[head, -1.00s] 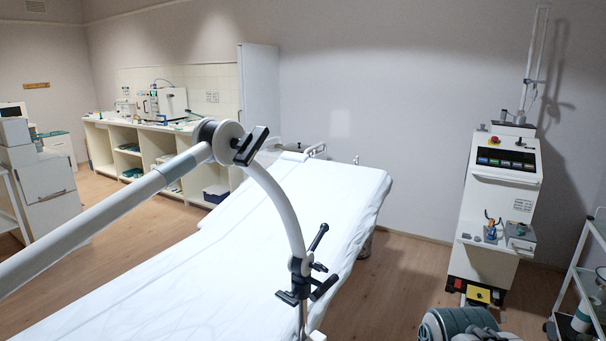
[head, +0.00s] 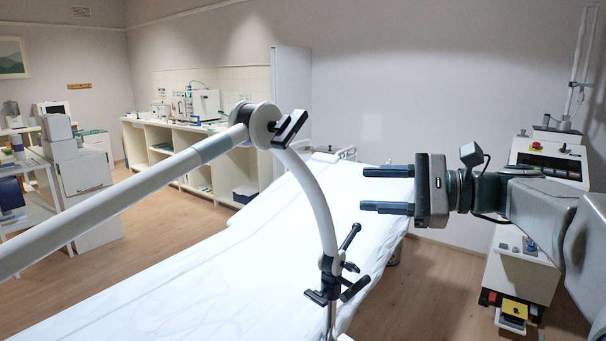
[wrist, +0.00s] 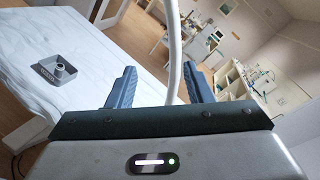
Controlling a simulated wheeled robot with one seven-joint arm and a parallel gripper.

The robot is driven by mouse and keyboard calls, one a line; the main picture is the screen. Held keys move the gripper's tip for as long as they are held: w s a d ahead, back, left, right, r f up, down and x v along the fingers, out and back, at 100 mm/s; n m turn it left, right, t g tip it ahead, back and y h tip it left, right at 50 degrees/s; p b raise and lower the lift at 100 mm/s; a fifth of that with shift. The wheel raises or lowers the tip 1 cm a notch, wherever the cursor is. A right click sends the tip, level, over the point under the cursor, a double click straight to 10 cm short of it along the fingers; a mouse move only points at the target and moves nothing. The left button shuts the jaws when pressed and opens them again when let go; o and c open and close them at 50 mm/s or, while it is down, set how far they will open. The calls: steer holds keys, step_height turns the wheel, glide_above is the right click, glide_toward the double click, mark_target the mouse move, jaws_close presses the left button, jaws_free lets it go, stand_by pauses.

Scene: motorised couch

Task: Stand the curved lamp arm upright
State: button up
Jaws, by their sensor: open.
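The curved lamp arm (head: 318,201) is a pale bent tube. It rises from a black clamp (head: 330,264) at the couch's near edge and leans left to a round joint with a black handle (head: 288,129). A long straight pale tube (head: 120,208) runs from that joint down to the left. My gripper (head: 364,189) is open and empty, right of the curved tube, its fingers pointing left toward it. In the wrist view a pale tube (wrist: 174,50) shows upright between my two fingers (wrist: 158,88), beyond or at their tips; contact cannot be told.
The white-sheeted couch (head: 190,278) fills the middle. A cabinet-like machine (head: 525,262) stands behind my arm at right. Shelving (head: 180,165) lines the back wall. A small grey tray (wrist: 58,70) lies on the white sheet in the wrist view.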

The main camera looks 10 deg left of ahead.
mark_target(306, 169)
steer(key=shift+y, duration=0.5)
steer(key=a, duration=0.4)
steer(key=w+a+r+p, duration=0.1)
steer(key=a, duration=0.4)
steer(key=a+r, duration=0.1)
steer(key=a, duration=0.4)
steer(key=shift+w, duration=0.35)
jaws_close()
